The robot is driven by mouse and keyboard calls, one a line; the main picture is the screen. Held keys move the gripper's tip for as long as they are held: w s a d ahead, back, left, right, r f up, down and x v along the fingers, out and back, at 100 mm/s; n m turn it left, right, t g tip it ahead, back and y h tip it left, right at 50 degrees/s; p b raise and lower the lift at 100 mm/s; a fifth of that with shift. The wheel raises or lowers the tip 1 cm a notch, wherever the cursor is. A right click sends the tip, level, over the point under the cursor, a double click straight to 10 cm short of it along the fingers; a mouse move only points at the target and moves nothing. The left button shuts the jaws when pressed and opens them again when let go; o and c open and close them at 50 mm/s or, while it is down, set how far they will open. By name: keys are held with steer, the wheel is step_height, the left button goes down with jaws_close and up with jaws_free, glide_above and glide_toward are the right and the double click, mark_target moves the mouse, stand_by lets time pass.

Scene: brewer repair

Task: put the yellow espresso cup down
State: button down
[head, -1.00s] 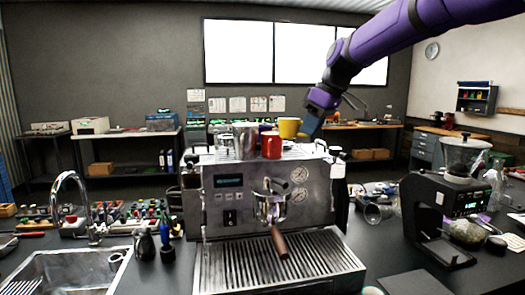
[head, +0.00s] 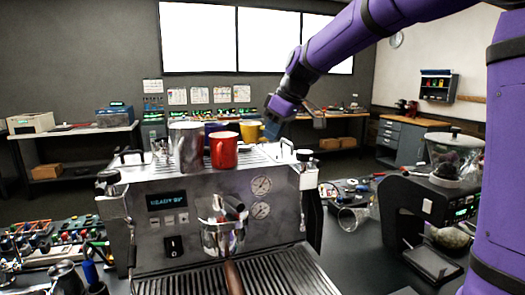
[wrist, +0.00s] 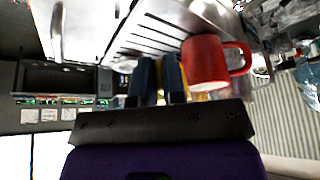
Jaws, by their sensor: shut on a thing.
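The yellow espresso cup (head: 249,131) is at the top of the espresso machine (head: 150,190), just behind and right of a red mug (head: 223,151). My gripper (head: 271,129) is at the cup's right side, shut on it. Whether the cup's base touches the top cannot be told.
A metal pitcher (head: 187,146) and a dark blue or purple cup (head: 213,128) also stand on the machine top, close to the red mug. A grinder (head: 420,205) stands on the counter at right. The machine top right of the cups looks clear.

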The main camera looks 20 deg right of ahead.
steer(key=shift+f, duration=2.5)
steer(key=shift+f, duration=0.1)
steer(key=c, duration=1.2)
jaws_free()
steer(key=v, duration=1.2)
steer(key=s+f+m+t+h, duration=0.1)
steer(key=s+f+m, duration=0.3)
steer(key=s, duration=1)
steer(key=s+d+f+m+h, duration=0.1)
steer(key=s+f+m, duration=0.4)
steer(key=s, duration=1)
steer(key=shift+f+t+h, duration=0.4)
steer(key=shift+f+h, duration=0.4)
steer(key=shift+f, duration=0.15)
steer(key=shift+d, duration=0.15)
